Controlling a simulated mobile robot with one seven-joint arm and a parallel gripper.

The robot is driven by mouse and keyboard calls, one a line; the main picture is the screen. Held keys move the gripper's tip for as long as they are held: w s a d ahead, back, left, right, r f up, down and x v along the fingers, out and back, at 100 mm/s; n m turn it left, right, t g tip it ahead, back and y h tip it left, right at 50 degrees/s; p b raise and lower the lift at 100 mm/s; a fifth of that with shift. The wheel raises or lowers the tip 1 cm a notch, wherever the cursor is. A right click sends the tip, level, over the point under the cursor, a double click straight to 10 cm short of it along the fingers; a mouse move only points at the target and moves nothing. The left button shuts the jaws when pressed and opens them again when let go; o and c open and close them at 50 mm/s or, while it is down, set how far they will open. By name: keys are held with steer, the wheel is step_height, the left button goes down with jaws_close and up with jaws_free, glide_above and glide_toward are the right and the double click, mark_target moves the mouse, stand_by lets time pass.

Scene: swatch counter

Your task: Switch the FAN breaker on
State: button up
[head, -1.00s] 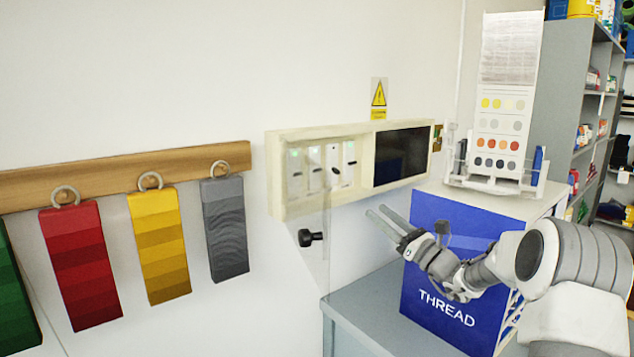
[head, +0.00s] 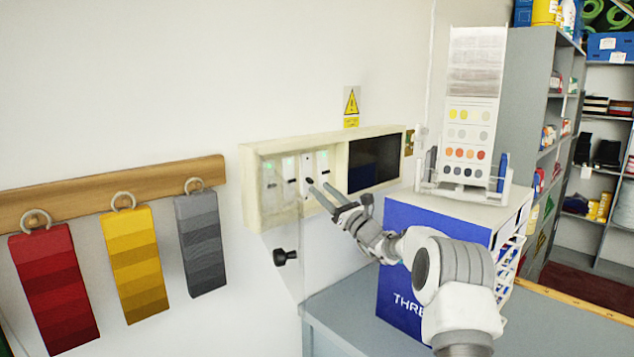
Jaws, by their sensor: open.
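A cream breaker box (head: 253,217) is fixed to the white wall. In its left part is a row of white breakers with small dark levers. Green lights show on most of them; the third breaker from the left (head: 307,164) shows no green light. No label is legible, so I cannot read which one is FAN. A clear cover (head: 290,278) with a black knob (head: 286,257) hangs below the box. My gripper (head: 319,188) is open and empty, its fingertips in front of the breaker row by the third and fourth breakers. Whether they touch anything I cannot tell.
A dark panel (head: 375,163) fills the box's right part. A blue THREAD cabinet (head: 395,285) with a colour card stand (head: 474,115) stands right, near my arm. Red, yellow and grey swatches (head: 202,245) hang on a wooden rail (head: 80,194) at left.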

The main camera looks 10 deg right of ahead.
mark_target(310, 180)
steer(key=shift+p+x, duration=0.35)
steer(key=shift+x, duration=1.15)
jaws_close()
